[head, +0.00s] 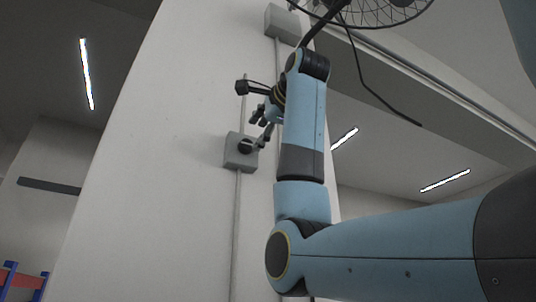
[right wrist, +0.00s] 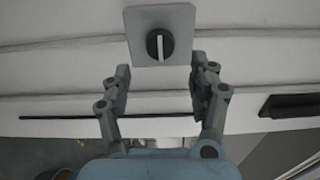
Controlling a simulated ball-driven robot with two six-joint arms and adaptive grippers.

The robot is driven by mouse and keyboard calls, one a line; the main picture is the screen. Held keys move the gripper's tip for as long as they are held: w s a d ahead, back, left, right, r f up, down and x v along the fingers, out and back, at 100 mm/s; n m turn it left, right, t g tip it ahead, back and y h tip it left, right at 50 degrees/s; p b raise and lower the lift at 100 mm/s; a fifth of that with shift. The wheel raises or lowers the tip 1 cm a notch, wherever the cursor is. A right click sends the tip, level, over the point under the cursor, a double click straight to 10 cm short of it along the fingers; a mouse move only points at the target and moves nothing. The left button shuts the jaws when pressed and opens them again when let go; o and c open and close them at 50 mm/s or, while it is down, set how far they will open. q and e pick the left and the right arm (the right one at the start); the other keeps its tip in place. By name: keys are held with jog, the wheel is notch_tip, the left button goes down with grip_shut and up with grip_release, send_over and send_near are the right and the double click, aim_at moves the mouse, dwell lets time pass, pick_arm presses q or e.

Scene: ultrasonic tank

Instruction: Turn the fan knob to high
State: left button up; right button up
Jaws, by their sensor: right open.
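The fan knob (head: 245,147) is a round dark knob on a grey wall box (head: 233,156) in the head view. In the right wrist view the knob (right wrist: 160,45) shows a pale bar standing about upright, on its square grey plate (right wrist: 183,20). My right gripper (head: 263,138) is close to the box in the head view. In the right wrist view my right gripper (right wrist: 160,78) is open, its fingers apart on either side below the knob, with nothing between them. I cannot tell whether a fingertip touches the box. My left gripper is not in view.
A wire-caged fan (head: 385,12) hangs at the top, with a dark cable below it. A grey box (head: 284,22) sits higher on the white wall (head: 165,130). A thin conduit (head: 236,225) runs down from the knob box. Blue and red racking (head: 22,280) stands lower left.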

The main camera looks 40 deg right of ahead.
jog(key=v, duration=0.6)
dwell(0.4)
